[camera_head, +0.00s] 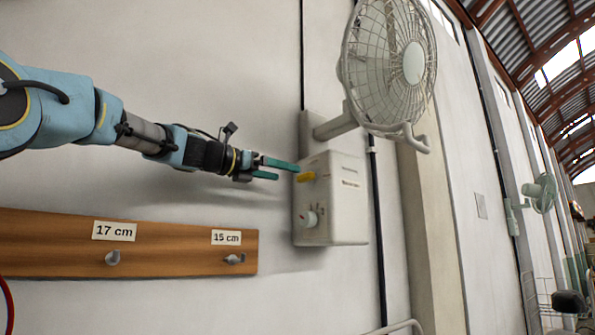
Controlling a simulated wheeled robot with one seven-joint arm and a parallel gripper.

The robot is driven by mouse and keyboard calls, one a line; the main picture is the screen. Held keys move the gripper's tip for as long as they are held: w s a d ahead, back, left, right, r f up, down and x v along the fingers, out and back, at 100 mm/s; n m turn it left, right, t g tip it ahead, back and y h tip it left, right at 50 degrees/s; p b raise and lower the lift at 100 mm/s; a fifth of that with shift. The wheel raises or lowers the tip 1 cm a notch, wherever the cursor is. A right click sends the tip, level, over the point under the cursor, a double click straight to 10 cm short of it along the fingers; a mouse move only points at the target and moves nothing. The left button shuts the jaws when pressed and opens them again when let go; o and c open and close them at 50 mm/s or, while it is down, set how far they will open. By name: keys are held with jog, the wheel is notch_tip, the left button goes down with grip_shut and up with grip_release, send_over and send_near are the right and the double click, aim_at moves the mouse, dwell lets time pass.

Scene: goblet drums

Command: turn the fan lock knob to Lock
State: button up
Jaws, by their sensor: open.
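A white control box (344,217) is fixed to the wall below a white fan (388,66). A yellow knob (306,177) sits at the upper part of its left-facing front. A round white knob (308,219) with a small red mark sits lower on the same face. I cannot read which label belongs to which knob, or its setting. My gripper (285,169) comes in from the left with two green fingers apart. Its upper fingertip is close to the yellow knob; I cannot tell if they touch. Nothing shows between the fingers.
A wooden rail (180,241) with hooks and signs "17 cm" and "15 cm" runs along the wall below my arm. A dark vertical pipe (379,250) passes right of the box. A second fan (543,192) hangs far right. The wall above my gripper is bare.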

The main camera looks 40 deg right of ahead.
aim_at(302, 177)
jog(key=d+p, duration=0.2)
jog(key=d, duration=0.4)
jog(key=shift+s+d+p, duration=0.1)
jog(key=shift+s+p, duration=0.1)
jog(key=shift+p, duration=0.1)
jog(key=c, duration=1.3)
